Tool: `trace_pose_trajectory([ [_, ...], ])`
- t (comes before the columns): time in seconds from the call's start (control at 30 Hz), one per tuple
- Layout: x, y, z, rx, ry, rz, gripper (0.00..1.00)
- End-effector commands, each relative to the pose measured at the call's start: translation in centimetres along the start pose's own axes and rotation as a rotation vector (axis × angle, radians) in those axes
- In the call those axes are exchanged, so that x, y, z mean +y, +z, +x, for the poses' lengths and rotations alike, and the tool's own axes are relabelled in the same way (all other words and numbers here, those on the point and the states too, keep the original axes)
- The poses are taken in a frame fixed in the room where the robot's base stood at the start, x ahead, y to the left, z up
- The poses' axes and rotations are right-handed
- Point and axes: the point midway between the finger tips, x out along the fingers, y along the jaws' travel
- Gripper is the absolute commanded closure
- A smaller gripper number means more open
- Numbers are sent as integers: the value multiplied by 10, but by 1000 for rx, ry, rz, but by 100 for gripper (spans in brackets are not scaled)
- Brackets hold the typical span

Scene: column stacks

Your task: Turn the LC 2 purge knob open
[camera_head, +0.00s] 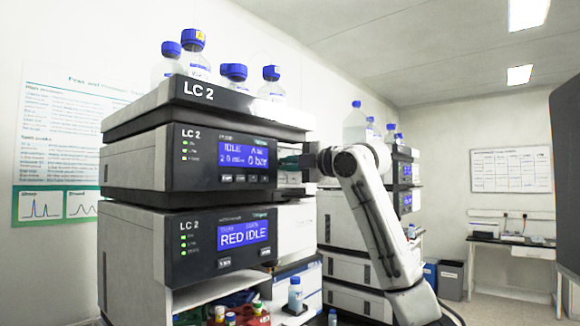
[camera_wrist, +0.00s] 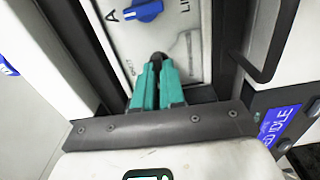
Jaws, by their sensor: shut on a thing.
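The LC 2 stack stands at left centre in the head view, with its pump module (camera_head: 225,158) showing IDLE and 0 bar. My gripper (camera_head: 291,162) reaches to the right side of this module, and its fingers are partly hidden there. In the wrist view my gripper's teal fingers (camera_wrist: 158,68) are nearly together against a pale panel. They are shut on a small dark knob (camera_wrist: 158,57), mostly hidden between the fingertips. I cannot read its turn angle. A blue knob (camera_wrist: 147,11) sits beyond the fingertips on the same panel, beside a letter A.
A black bar handle (camera_wrist: 268,48) stands out right of the fingers in the wrist view. A module showing RED IDLE (camera_head: 222,243) is below the pump module. Blue-capped bottles (camera_head: 196,58) stand on top. A second stack (camera_head: 340,220) is behind my arm.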

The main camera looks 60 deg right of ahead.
Motion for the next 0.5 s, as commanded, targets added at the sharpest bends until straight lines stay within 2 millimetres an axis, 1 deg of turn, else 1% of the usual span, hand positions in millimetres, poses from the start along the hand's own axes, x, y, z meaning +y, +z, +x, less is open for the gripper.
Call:
trace_pose_trajectory([
  [0.03, -2, 0, 0, 0, -5, -4, 100],
  [0.47, -3, 0, 0, 0, -6, -10, 100],
  [0.5, -3, 0, 0, 0, -6, -9, 87],
])
